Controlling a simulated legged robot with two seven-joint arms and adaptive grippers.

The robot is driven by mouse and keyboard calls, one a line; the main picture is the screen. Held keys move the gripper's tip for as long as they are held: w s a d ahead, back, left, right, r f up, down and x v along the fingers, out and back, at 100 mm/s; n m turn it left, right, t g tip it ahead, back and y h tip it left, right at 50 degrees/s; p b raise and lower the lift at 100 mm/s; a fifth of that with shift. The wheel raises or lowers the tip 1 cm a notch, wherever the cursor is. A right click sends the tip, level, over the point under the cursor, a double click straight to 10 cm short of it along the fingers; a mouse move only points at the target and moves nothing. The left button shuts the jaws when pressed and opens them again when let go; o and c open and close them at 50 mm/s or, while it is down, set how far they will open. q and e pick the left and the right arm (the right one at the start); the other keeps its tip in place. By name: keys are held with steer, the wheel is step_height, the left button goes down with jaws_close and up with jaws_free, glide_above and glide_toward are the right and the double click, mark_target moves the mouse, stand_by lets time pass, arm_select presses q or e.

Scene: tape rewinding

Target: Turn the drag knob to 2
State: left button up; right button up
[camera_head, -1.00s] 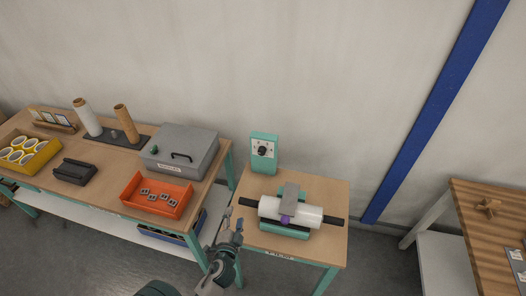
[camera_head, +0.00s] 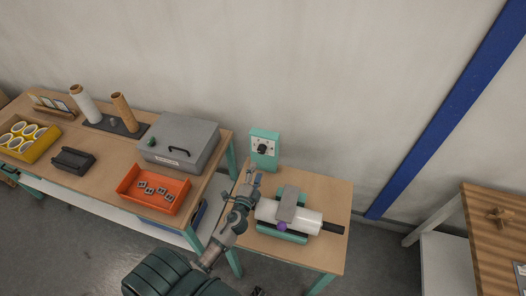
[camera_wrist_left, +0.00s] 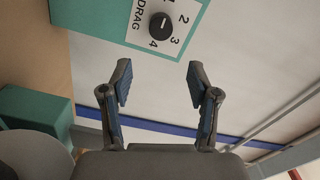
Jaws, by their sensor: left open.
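The drag knob (camera_head: 262,149) is a black dial on the white face of a teal box (camera_head: 265,136) at the back of the small table. In the left wrist view the knob (camera_wrist_left: 161,26) sits beside the label DRAG and the numbers 2, 3 and 4, with a light pointer mark on it. My left gripper (camera_head: 254,180) is in front of and below the knob, apart from it. In the left wrist view my left gripper (camera_wrist_left: 158,84) is open and empty, its fingers short of the knob. My right gripper cannot be made out.
The tape rewinder with a white roll (camera_head: 290,216) and grey block (camera_head: 288,203) stands right of my left gripper. A grey case (camera_head: 180,142) and an orange tray (camera_head: 153,190) of small parts are on the left bench. Floor shows between the right bench and small table.

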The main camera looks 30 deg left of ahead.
mark_target(261, 152)
arm_select(q)
steer(key=x, duration=0.3)
steer(key=a+x, duration=0.1)
steer(key=x, duration=0.2)
steer(key=a+x, duration=0.1)
steer(key=x, duration=0.3)
steer(key=shift+s+a+f+p, duration=0.1)
steer(key=shift+s+f+p, duration=0.2)
steer(key=shift+f+p, duration=0.1)
steer(key=shift+w, duration=0.2)
steer(key=shift+w+d+r, duration=0.1)
steer(key=shift+d, duration=0.2)
steer(key=shift+d+r, duration=0.15)
steer(key=shift+d, duration=0.4)
steer(key=c, duration=1.1)
steer(key=shift+a, duration=0.3)
steer(key=shift+c, duration=0.3)
steer(key=shift+a, duration=0.15)
arm_select(e)
steer(key=shift+a+r, duration=0.55)
steer(key=shift+a, duration=0.1)
